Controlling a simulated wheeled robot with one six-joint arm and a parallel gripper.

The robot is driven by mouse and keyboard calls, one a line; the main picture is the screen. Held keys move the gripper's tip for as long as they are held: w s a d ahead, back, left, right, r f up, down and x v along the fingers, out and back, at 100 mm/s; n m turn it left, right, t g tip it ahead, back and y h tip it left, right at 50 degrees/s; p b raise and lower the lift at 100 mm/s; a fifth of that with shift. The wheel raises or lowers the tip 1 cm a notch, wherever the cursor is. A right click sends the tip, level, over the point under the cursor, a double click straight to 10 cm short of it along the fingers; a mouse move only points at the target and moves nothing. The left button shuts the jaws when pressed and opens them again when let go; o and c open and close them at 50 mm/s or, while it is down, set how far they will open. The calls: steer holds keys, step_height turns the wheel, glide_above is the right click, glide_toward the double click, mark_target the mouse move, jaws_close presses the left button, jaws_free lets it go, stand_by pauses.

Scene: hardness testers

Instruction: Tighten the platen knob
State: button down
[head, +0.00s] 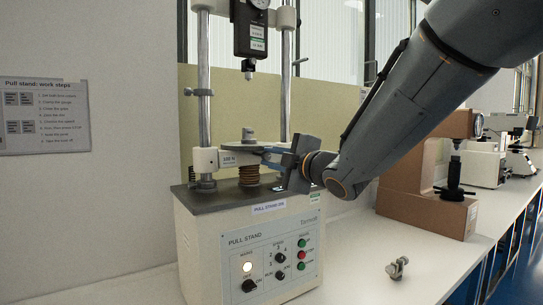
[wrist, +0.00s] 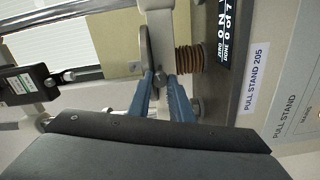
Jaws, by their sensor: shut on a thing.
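The pull stand (head: 255,245) has a white crossbar (head: 207,160) between two chrome columns. A grey round platen (head: 236,146) sits on the crossbar, above a copper-coloured spring (head: 249,176). My gripper (head: 264,154) reaches in from the right at the crossbar's front. In the wrist view its blue fingers (wrist: 160,82) are shut on the platen knob (wrist: 159,76), a small dark piece by the crossbar (wrist: 158,30). The fingers and their shadow hide most of the knob, so its turn position does not show. The platen also shows edge-on in the wrist view (wrist: 146,48).
A black force gauge (head: 250,30) hangs above the platen. The front panel (head: 275,262) has knobs and lit buttons. A small metal clamp (head: 397,267) lies on the bench at right. A brown tester (head: 425,195) stands behind it. Bench space between is clear.

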steer(key=m+p, duration=0.2)
steer(key=m, duration=0.2)
steer(key=shift+m, duration=0.3)
steer(key=m+p, duration=0.3)
steer(key=m, duration=0.2)
steer(key=shift+m, duration=0.3)
steer(key=m+p, duration=0.3)
steer(key=m, duration=0.2)
steer(key=shift+m+p, duration=1.25)
steer(key=shift+m, duration=1.15)
steer(key=shift+f, duration=0.1)
steer(key=c, duration=1.6)
jaws_free()
